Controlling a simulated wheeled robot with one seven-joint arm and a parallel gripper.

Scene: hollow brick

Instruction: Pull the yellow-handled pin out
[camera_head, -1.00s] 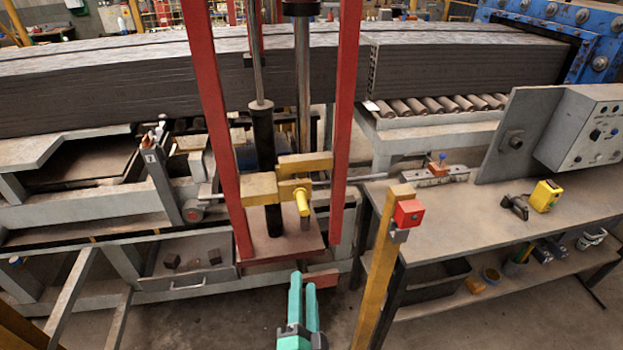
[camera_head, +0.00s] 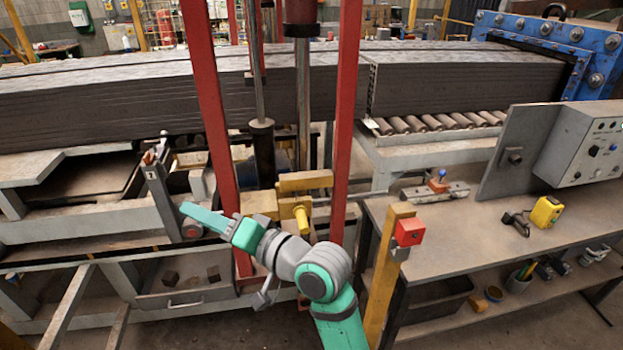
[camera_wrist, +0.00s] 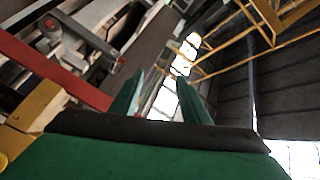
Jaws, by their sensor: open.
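The yellow-handled pin (camera_head: 302,217) sticks out toward me from the yellow block assembly (camera_head: 304,181) between two red uprights. My gripper (camera_head: 186,211) is left of the pin, in front of the left red upright, with its teal fingers pointing left, away from the handle. In the wrist view the two fingers (camera_wrist: 160,95) stand apart with nothing between them. A yellow block shows at the left edge there (camera_wrist: 36,105). My forearm passes just below the pin handle and hides the lower part of the frame.
A yellow post with a red box (camera_head: 409,231) stands close to the right of my arm. The grey bench (camera_head: 465,235) at right holds a yellow tape measure (camera_head: 546,211) and a control box. A long grey brick column (camera_head: 460,88) runs behind the red uprights (camera_head: 212,120).

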